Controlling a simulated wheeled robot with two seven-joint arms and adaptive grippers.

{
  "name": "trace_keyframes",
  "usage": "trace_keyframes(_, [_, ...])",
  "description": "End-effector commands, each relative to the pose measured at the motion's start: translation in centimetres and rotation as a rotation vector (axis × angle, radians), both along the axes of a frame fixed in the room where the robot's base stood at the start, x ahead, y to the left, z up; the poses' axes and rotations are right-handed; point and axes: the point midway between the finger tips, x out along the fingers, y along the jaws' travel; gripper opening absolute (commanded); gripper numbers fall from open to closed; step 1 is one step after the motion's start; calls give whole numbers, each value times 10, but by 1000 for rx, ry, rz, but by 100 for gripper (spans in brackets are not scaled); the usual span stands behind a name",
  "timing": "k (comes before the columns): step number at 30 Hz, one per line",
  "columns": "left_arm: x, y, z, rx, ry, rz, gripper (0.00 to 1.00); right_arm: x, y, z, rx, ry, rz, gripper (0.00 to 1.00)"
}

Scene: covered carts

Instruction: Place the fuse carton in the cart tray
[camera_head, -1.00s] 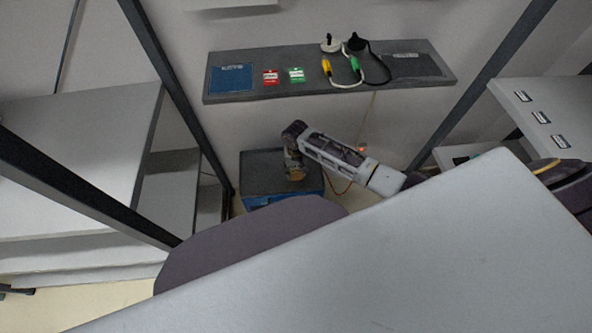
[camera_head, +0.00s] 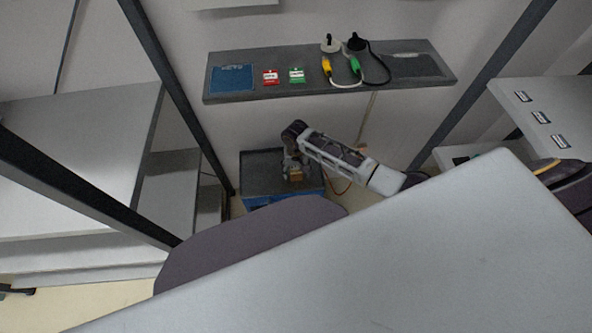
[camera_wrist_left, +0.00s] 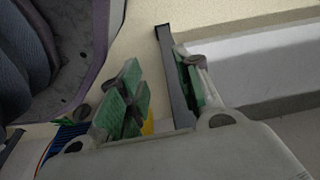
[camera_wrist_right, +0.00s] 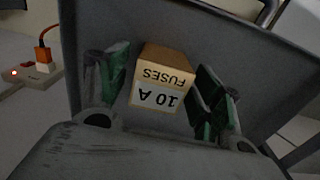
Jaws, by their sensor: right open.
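The fuse carton (camera_wrist_right: 160,82) is a small brown box with a white "10 A FUSES" label. It is between the open fingers of my right gripper (camera_wrist_right: 160,95), with narrow gaps beside it. In the head view the carton (camera_head: 296,175) is over the dark grey tray (camera_head: 258,170) of a low blue cart. It appears to rest on the tray floor; the contact is hard to see. My right gripper (camera_head: 293,168) is just above and around it. My left gripper (camera_wrist_left: 160,95) shows in its wrist view, fingers apart and empty.
A wall shelf (camera_head: 220,97) behind holds a blue panel, red and green cards, and plugs with cables. A rack of pale shelves (camera_head: 80,140) stands at left. Dark posts flank the cart. A power strip with an orange plug (camera_wrist_right: 43,58) lies beside the tray.

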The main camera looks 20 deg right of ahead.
Motion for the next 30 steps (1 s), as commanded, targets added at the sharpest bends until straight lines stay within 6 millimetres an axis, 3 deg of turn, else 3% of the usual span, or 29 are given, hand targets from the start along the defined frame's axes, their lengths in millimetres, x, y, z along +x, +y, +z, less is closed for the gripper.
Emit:
trace_keyframes(5, [0,1,-1,0,-11,1,34,0,0,11,0,0,0,66])
trace_keyframes(21, [-28,23,-31,16,-23,4,34,0,0,61,1,0,0,66])
trace_keyframes(30, [-34,27,-37,19,-27,4,34,0,0,74,0,1,-1,66])
